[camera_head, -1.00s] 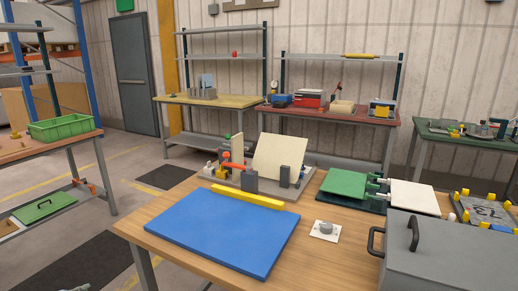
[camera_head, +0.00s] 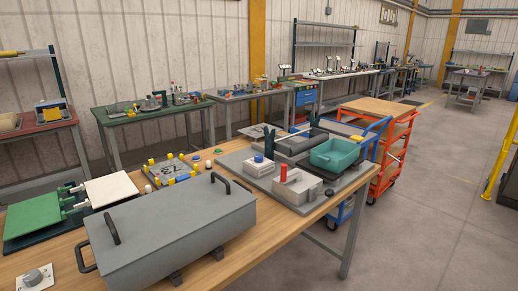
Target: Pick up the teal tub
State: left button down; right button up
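The teal tub (camera_head: 335,153) is an open, rounded container. It sits at the right end of the wooden workbench, on or just beside a grey fixture plate (camera_head: 238,160); I cannot tell exactly what bears it. A dark grey block (camera_head: 291,143) stands close on its left side. A grey block with a red cylinder (camera_head: 297,184) stands in front of it. Neither of my grippers shows in the head view.
A large grey lidded box (camera_head: 170,225) with black handles fills the near bench (camera_head: 268,232). Green and white plates (camera_head: 112,187) lie at the left. An orange cart (camera_head: 385,165) and a blue trolley (camera_head: 344,206) stand beyond the bench's right end. Open floor lies to the right.

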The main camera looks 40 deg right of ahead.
aim_at(335, 155)
jog(key=z, duration=2.25)
jog(key=i, duration=0.45)
jog(key=z, duration=0.85)
jog(key=i, duration=1)
jog(key=u, duration=0.05)
